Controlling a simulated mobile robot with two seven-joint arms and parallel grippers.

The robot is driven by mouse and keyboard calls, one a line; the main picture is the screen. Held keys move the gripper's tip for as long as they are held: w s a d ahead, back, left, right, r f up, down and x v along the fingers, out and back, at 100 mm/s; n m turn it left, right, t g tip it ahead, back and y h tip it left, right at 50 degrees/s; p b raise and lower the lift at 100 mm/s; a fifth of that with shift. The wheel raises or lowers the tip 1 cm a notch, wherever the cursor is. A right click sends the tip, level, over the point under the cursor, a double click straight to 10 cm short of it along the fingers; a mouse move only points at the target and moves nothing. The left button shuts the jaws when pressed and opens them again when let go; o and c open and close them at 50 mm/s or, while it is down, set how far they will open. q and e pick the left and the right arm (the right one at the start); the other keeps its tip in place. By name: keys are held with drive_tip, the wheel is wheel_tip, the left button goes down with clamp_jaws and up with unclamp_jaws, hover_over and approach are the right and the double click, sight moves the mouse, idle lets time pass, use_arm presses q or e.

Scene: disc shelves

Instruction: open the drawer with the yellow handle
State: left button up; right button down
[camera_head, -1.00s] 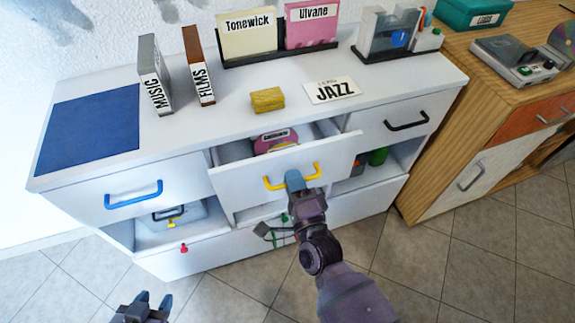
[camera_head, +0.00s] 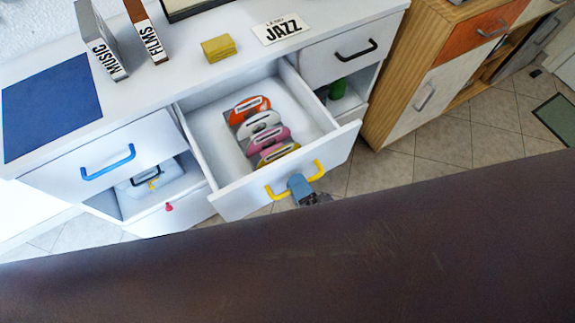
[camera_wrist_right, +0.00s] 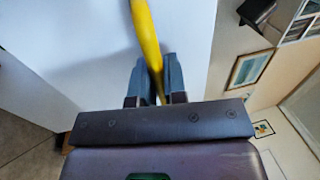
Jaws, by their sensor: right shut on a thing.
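The drawer (camera_head: 232,204) with the yellow handle (camera_head: 279,192) is pulled well out of the white cabinet. Inside it several labelled things lie in a row, orange, white, pink and yellow. In the right wrist view the handle (camera_wrist_right: 146,35) runs down between the two fingers of the gripper (camera_wrist_right: 155,85). My left gripper is not in view. A large dark part of mine hides the lower part of the head view.
A closed drawer with a blue handle (camera_head: 108,163) is at the left, and one with a black handle (camera_head: 356,50) at the right. On the cabinet top are a yellow block (camera_head: 218,48), a JAZZ card (camera_head: 281,29) and a blue mat (camera_head: 50,107). A wooden cabinet (camera_head: 400,75) stands to the right.

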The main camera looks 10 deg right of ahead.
drive_tip(key=v, duration=0.3)
drive_tip(key=shift+r, duration=0.3)
drive_tip(key=c, duration=1.2)
unclamp_jaws()
drive_tip(key=v, duration=1.1)
